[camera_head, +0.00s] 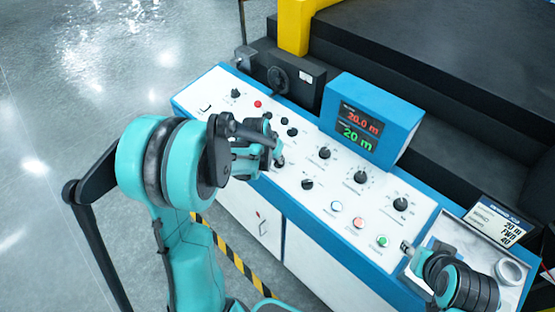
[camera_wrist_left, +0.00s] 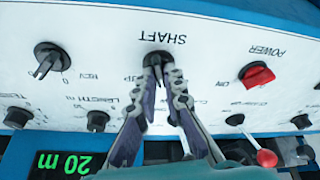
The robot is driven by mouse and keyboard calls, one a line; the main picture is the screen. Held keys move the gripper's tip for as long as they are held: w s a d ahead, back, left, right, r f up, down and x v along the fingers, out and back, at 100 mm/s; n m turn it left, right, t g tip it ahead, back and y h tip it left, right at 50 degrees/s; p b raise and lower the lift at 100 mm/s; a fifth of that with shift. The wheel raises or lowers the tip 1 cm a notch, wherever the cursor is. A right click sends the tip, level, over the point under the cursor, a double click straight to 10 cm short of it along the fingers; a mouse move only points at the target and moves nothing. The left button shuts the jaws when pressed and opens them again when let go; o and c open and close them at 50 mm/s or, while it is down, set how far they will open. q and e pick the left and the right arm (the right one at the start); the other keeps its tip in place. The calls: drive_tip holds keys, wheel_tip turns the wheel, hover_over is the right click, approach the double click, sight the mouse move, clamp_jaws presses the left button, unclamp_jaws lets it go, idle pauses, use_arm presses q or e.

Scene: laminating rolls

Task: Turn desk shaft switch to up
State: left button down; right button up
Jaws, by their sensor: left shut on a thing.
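The shaft switch is a black knob (camera_wrist_left: 155,58) beside the "SHAFT" label on the white control panel, which appears upside down in the left wrist view. My left gripper (camera_wrist_left: 165,76) is shut on the knob, with a finger on each side. The fingers cover much of it, so I cannot tell which way it points. In the head view my left gripper (camera_head: 277,162) reaches down to the panel (camera_head: 317,208). My right gripper (camera_head: 408,248) is near the panel's right end; its fingers are too small to judge.
A red power switch (camera_wrist_left: 257,76) and another black knob (camera_wrist_left: 50,58) flank the held knob. Coloured buttons (camera_head: 358,222) and several black knobs fill the panel. A blue display box (camera_head: 372,113) rises behind it. A tray with a white roll (camera_head: 510,271) is at right.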

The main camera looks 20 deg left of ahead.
use_arm(q)
drive_tip(key=m, duration=0.3)
drive_tip(key=m+h+b, duration=0.1)
drive_tip(key=m, duration=0.2)
drive_tip(key=shift+a+f+m+g+h, duration=0.1)
drive_tip(key=shift+m+g+h, duration=0.2)
drive_tip(key=m+g+h, duration=0.1)
drive_tip(key=m, duration=0.5)
drive_tip(key=shift+m+b, duration=0.3)
drive_tip(key=shift+b, duration=0.05)
drive_tip(key=c, duration=1.6)
unclamp_jaws()
drive_tip(key=shift+w, duration=0.1)
drive_tip(key=v, duration=1.2)
drive_tip(key=shift+w+a, duration=0.15)
